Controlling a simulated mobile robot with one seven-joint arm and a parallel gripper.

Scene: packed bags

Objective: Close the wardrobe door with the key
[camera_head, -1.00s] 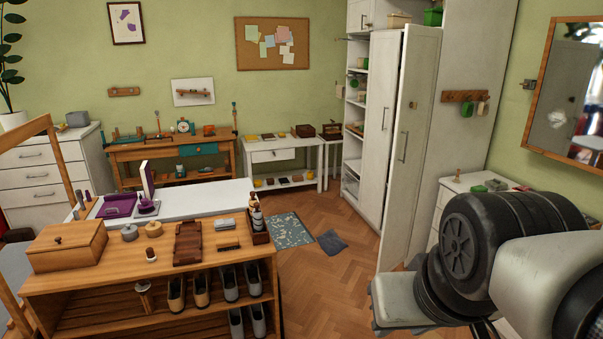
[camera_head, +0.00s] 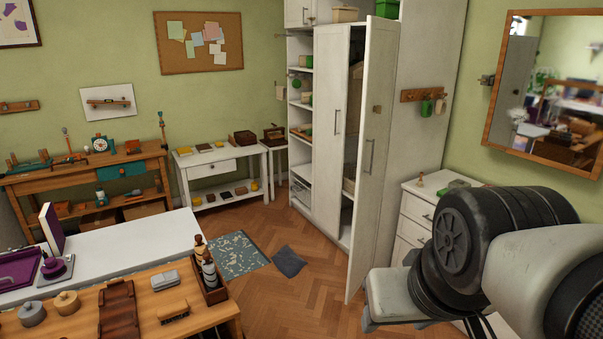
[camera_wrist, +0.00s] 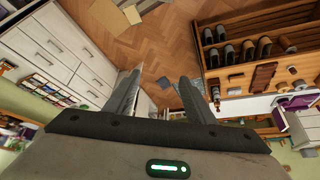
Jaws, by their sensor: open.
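The white wardrobe (camera_head: 327,130) stands at the back right in the head view. Its right door (camera_head: 372,150) stands ajar, swung out toward me, and a dark gap shows the inside. The door has a long metal handle (camera_head: 369,156) and a small brownish plate (camera_head: 377,110) above it. I cannot make out a key on the door. My gripper (camera_wrist: 158,88) shows in the wrist view with its two fingers apart and nothing held between them, above the wooden floor. In the head view only my arm shows, at the right, in front of the drawers.
A white chest of drawers (camera_head: 415,222) stands right of the wardrobe, below a wall rack (camera_head: 425,95) with hanging items. A wooden bench (camera_head: 225,318) and a white table (camera_head: 110,250) are at the left. A rug (camera_head: 235,252) and a grey cloth (camera_head: 289,262) lie on the floor.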

